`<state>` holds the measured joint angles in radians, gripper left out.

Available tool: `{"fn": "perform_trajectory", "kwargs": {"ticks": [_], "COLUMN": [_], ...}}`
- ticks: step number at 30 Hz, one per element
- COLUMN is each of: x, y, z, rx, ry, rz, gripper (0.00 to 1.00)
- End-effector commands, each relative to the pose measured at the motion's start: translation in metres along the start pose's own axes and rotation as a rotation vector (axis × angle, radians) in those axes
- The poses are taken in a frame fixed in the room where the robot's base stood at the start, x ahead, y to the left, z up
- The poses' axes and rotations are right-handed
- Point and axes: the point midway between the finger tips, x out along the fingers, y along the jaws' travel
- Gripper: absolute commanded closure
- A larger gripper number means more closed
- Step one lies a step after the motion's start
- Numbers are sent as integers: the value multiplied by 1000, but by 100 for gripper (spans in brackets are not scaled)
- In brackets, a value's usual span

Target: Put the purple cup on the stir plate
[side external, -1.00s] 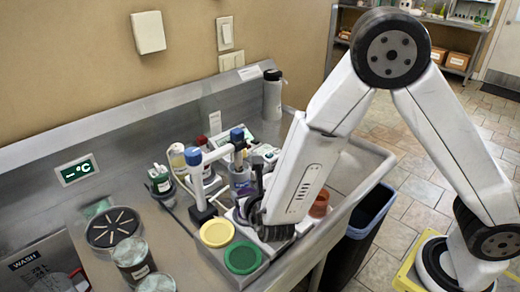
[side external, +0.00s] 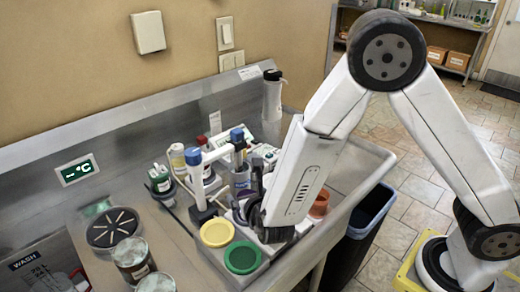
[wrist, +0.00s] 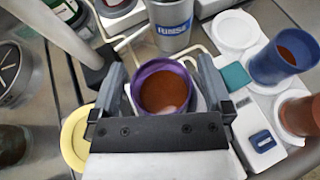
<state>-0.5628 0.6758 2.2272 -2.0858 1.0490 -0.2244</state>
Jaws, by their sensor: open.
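The purple cup (wrist: 137,89) holds brown liquid and stands upright between my gripper's two fingers in the wrist view. In the side view only a dark purple sliver of it (side external: 239,214) shows beside my gripper. My gripper (wrist: 160,68) is open, with a finger on each side of the cup; I see no clear grip on it. In the side view my gripper (side external: 258,205) is low over the bench station. I cannot tell for sure which surface is the stir plate; a pale device with a display (side external: 264,154) stands behind the cups.
A grey RINSE cup (wrist: 172,40) stands just beyond the purple cup. A blue cup (wrist: 278,66) and a red-brown cup (wrist: 297,117) are at the right. A yellow disc (side external: 216,233) and green disc (side external: 243,257) lie in front. A white post frame (side external: 199,190) stands left.

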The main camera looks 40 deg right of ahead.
Motion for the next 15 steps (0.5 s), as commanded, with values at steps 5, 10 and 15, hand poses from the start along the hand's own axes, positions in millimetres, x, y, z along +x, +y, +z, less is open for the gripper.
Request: {"fn": "perform_trajectory", "kwargs": {"ticks": [5, 10, 15], "x": [-10, -31, -56], "y": [1, 1, 1], "z": [2, 2, 2], "rx": [-1, -1, 0], "ry": [0, 1, -1], "rz": [3, 4, 5], "gripper": [0, 0, 0]}}
